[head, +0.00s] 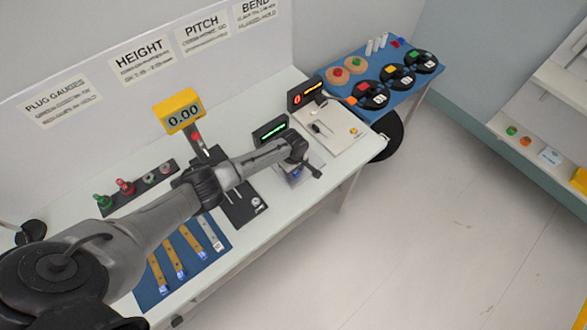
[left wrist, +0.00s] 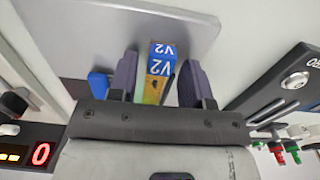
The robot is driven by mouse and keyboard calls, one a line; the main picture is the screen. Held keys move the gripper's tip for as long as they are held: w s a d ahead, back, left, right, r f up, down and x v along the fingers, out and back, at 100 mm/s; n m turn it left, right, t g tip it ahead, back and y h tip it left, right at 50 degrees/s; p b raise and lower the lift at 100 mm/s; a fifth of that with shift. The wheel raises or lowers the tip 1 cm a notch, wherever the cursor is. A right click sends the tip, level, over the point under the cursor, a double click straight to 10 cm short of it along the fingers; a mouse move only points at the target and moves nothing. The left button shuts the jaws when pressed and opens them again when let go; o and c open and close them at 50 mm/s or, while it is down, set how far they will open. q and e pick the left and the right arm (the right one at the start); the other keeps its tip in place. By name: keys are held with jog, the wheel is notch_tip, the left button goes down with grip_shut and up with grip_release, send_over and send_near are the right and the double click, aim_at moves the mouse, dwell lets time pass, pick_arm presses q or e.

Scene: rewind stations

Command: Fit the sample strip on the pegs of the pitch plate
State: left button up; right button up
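A sample strip with a blue "V2" end (left wrist: 161,58) and a tan body lies between the fingers of my left gripper (left wrist: 158,78) in the left wrist view. The fingers stand apart, with narrow gaps showing beside the strip. In the head view my left gripper (head: 303,170) is over the station with the green display, and a blue end (head: 295,173) shows beneath it. The grey plate (left wrist: 195,25) lies under the strip. The pegs are hidden, so I cannot tell whether the strip is seated. My right gripper is out of view.
A blue mat (head: 151,294) holds several strips at the near left. A height gauge (head: 180,112) stands behind my arm. The green display (head: 270,131) is close behind the gripper. The bend station (head: 340,128) is to the right. The floor in front is clear.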

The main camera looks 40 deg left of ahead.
pick_arm(q)
jog(key=shift+o, duration=0.7)
jog(key=shift+r, duration=0.3)
notch_tip(320, 180, up, 13)
jog(key=p, duration=0.2)
jog(key=shift+r, duration=0.1)
